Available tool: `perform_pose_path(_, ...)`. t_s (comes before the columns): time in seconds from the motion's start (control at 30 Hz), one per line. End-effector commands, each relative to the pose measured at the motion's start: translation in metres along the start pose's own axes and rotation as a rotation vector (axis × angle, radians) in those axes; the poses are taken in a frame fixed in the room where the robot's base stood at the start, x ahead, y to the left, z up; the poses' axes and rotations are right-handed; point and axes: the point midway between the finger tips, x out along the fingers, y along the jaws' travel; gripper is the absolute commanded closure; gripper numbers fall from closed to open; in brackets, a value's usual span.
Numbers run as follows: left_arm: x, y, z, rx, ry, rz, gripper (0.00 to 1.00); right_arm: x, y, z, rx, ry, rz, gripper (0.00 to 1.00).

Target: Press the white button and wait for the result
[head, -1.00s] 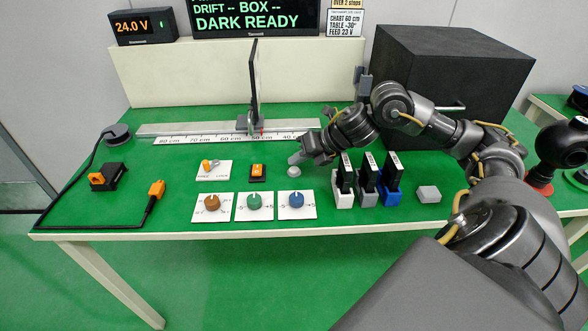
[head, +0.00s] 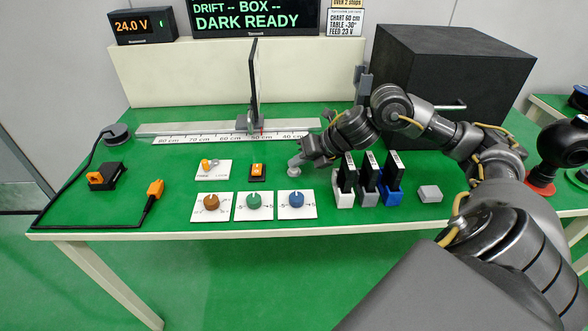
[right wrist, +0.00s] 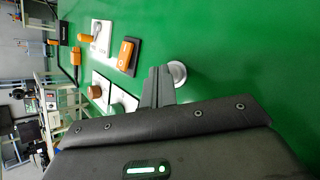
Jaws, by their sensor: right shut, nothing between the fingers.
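The white button (head: 293,172), a small round pale cap, stands on the green table (head: 100,212) behind the blue knob. My right gripper (head: 294,162) is shut and empty, its fingertips right over the button and apparently touching its top. In the right wrist view the closed fingers (right wrist: 162,73) lie beside the round button (right wrist: 179,74) and hide part of its edge. Whether the cap is pushed down cannot be told. The display (head: 250,18) reads "DRIFT -- BOX -- DARK READY". My left gripper is not in view.
In front of the button are brown, green and blue knobs (head: 296,200). An orange switch (head: 257,171) stands to its left. Several upright modules (head: 368,180) and a grey block (head: 429,193) stand to the right. A ruler rail (head: 190,130) and large black box (head: 450,75) are behind.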

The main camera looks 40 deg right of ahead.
Motion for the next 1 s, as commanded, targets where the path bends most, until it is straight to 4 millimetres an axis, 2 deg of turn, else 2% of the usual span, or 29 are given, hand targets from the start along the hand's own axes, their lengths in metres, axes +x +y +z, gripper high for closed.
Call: perform_pose_path(1.0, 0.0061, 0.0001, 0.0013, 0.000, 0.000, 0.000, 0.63, 0.0057, -0.0044, -0.0052, 0.000, 0.004, -0.002, 1.00)
